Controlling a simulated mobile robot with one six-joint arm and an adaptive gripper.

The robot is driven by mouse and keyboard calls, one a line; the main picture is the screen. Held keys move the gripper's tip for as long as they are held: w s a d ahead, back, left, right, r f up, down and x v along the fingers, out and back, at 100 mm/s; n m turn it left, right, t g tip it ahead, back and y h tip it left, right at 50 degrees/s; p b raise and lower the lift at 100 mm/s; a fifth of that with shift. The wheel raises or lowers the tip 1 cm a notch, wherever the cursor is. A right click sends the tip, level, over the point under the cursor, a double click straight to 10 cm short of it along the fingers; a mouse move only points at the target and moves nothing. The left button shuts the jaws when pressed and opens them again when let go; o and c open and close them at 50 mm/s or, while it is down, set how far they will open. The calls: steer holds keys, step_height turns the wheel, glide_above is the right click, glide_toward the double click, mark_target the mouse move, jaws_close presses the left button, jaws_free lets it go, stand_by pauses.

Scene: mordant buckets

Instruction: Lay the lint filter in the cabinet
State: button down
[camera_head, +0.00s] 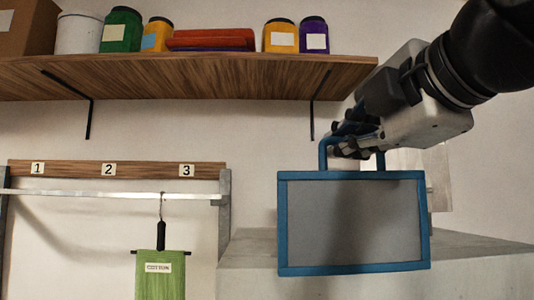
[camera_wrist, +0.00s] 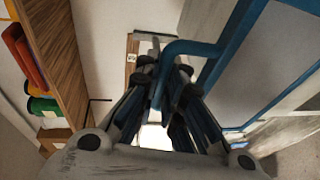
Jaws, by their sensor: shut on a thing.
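The lint filter (camera_head: 352,222) is a flat grey panel in a blue frame with a blue handle on its top edge. In the head view it hangs upright below my gripper (camera_head: 345,148), at the right of centre. My gripper is shut on the handle. In the wrist view my gripper (camera_wrist: 165,78) has its fingers around the blue handle bar, and the filter's frame (camera_wrist: 232,40) runs off to the upper right. I cannot make out the cabinet for certain; the filter and my arm cover part of the area behind.
A grey flat-topped block (camera_head: 245,262) stands behind the filter. A wooden shelf (camera_head: 200,80) above holds jars, a red stack (camera_head: 210,40) and a box. At lower left, a green cloth (camera_head: 160,272) hangs from a metal rail (camera_head: 100,194) under a board numbered 1 to 3.

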steer(key=w+p, duration=0.5)
steer(key=w, duration=1)
steer(key=shift+d, duration=0.15)
stand_by(0.5)
stand_by(1.3)
